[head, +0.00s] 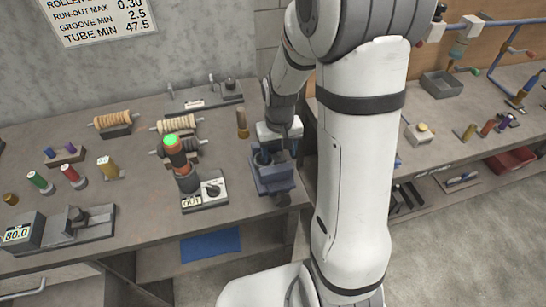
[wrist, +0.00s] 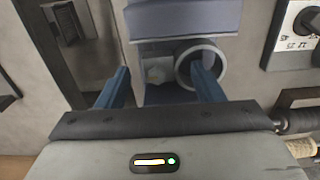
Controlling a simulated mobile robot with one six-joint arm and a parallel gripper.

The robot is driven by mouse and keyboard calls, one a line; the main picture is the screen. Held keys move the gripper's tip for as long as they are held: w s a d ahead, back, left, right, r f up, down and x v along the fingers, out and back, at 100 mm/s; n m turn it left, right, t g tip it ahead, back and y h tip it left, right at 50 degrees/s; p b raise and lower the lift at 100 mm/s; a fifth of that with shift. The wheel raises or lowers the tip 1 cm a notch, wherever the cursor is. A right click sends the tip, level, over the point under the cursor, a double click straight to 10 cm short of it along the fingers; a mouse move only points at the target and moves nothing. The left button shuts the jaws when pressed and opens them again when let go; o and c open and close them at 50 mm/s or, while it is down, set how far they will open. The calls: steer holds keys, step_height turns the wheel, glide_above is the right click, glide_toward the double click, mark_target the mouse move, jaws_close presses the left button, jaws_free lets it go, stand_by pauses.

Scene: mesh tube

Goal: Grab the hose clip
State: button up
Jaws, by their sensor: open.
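In the wrist view my gripper (wrist: 160,72) is open, with its two blue fingers spread at a blue-grey vice-like block (wrist: 183,20). A round grey metal ring (wrist: 221,61) shows at the block; it may be the hose clip, but I cannot tell for sure. The right finger overlaps the ring's opening. A small dull hex-shaped piece (wrist: 157,73) lies between the fingers, left of the ring. Nothing is clearly gripped. In the head view my gripper (head: 273,156) is over the blue block (head: 272,183) at the bench's right end, and the ring is not clear there.
A control box (head: 206,194) with a knob and a dark post with a green-lit top (head: 171,140) stand left of the block. Ribbed rollers (head: 113,121), coloured cylinders (head: 70,174) and a gauge reading 80.0 (head: 18,234) are farther left. A gap separates the right bench (head: 465,118).

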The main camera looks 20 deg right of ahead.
steer(key=shift+f, duration=0.6)
steer(key=shift+c, duration=0.4)
steer(key=c, duration=1.1)
steer(key=shift+r, duration=0.15)
